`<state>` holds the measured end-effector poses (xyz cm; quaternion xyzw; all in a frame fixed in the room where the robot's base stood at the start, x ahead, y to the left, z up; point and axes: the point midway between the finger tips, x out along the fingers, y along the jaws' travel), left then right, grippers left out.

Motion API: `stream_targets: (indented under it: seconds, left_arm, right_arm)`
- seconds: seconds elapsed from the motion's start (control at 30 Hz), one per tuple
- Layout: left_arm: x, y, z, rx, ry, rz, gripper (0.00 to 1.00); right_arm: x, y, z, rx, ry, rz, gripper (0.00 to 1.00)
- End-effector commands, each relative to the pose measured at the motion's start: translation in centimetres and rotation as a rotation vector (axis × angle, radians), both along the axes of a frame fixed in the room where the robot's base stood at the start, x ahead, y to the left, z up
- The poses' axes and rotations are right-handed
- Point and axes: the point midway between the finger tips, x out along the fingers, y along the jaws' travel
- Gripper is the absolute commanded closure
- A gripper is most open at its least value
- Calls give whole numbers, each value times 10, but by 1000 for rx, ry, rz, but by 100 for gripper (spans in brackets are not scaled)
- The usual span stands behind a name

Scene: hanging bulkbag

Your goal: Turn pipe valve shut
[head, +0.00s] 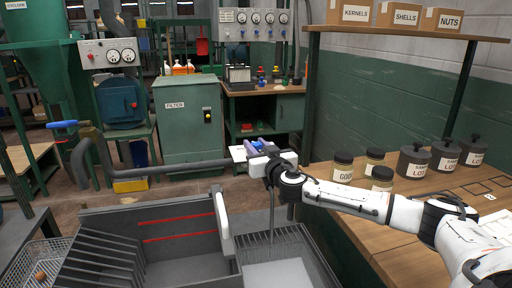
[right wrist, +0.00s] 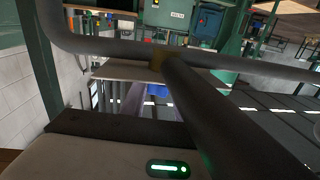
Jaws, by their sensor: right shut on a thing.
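My right gripper (head: 258,148) reaches in from the right in the head view and is at the right end of a grey horizontal pipe (head: 185,166). It is shut on a blue valve handle (head: 262,145), mostly hidden by the fingers. In the right wrist view, a dark pipe (right wrist: 110,48) crosses the top, with a brass-coloured fitting (right wrist: 157,62) and a thick dark pipe running toward the camera. The purple fingers (right wrist: 133,104) are partly hidden behind that pipe. A second blue handle (head: 62,124) sits on an olive valve at the left. My left gripper is not in view.
A grey bin with red lines (head: 175,232) and a slotted tray (head: 265,250) stand below the gripper. A wooden bench (head: 345,205) with jars and dark weights is at the right. A green filter cabinet (head: 188,130) stands behind the pipe.

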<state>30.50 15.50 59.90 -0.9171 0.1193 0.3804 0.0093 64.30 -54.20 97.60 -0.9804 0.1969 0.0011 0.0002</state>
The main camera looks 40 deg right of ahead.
Motion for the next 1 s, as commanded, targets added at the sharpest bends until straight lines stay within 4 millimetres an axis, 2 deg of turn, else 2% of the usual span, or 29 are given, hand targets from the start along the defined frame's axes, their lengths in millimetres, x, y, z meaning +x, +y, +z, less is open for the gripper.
stream_targets:
  seconds: [0.1,0.2,0.5,0.97,1.0]
  left_arm:
    - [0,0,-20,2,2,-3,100]
    - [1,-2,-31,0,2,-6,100]
    - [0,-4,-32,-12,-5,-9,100]
    - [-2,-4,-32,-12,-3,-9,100]
    - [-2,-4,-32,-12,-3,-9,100]
  right_arm:
    - [-1,-4,-9,0,1,60,94]
    - [-1,-4,-9,-2,1,139,94]
    - [0,-2,-2,1,2,338,94]
    - [0,0,0,-1,-2,381,94]
    - [0,0,0,-1,-2,380,65]
